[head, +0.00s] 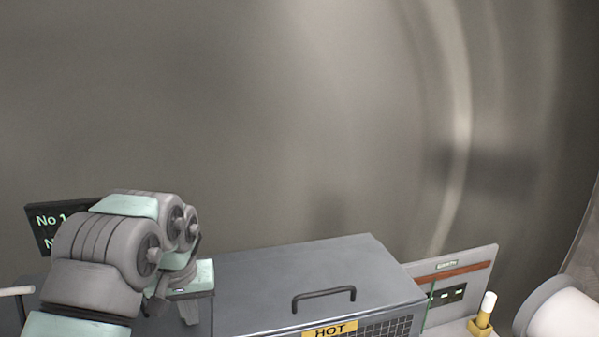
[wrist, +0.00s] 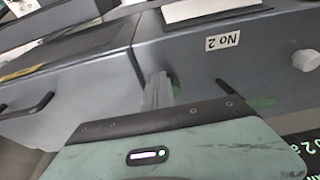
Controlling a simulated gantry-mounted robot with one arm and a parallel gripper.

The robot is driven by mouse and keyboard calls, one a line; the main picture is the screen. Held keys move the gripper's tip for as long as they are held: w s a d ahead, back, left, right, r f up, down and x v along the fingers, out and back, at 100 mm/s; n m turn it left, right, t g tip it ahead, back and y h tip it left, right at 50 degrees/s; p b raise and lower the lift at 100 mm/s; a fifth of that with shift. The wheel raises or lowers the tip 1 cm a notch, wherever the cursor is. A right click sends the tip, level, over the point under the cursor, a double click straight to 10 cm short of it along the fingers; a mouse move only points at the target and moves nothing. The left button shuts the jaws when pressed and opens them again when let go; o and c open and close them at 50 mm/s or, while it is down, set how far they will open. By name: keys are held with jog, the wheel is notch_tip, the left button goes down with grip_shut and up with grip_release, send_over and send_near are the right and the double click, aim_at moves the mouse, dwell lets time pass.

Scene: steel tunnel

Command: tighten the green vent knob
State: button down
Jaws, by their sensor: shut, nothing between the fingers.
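My gripper (wrist: 158,82) is shut and empty in the wrist view, its grey fingers close together against the grey front of a housing. A second green patch (wrist: 263,103) shows further right. In the head view my gripper (head: 188,312) points down at the left end of the grey box, and no green knob is visible there.
The grey box (head: 290,265) has a black handle (head: 324,297) and a yellow HOT label (head: 330,330). A dark sign (head: 42,222) stands at left. A panel (head: 470,267) and a white-and-yellow item (head: 487,304) stand at right. The wrist view shows a "No 2" label (wrist: 223,41) and a white knob (wrist: 305,60).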

jog(key=shift+s+a+b, duration=0.15)
jog(key=shift+a+b, duration=0.2)
jog(key=shift+b, duration=0.6)
jog(key=shift+s+a, duration=0.1)
jog(key=shift+a+b, duration=0.35)
jog(key=shift+b, duration=0.15)
jog(key=shift+a, duration=0.1)
jog(key=shift+a, duration=0.3)
jog(key=shift+s+a, duration=0.1)
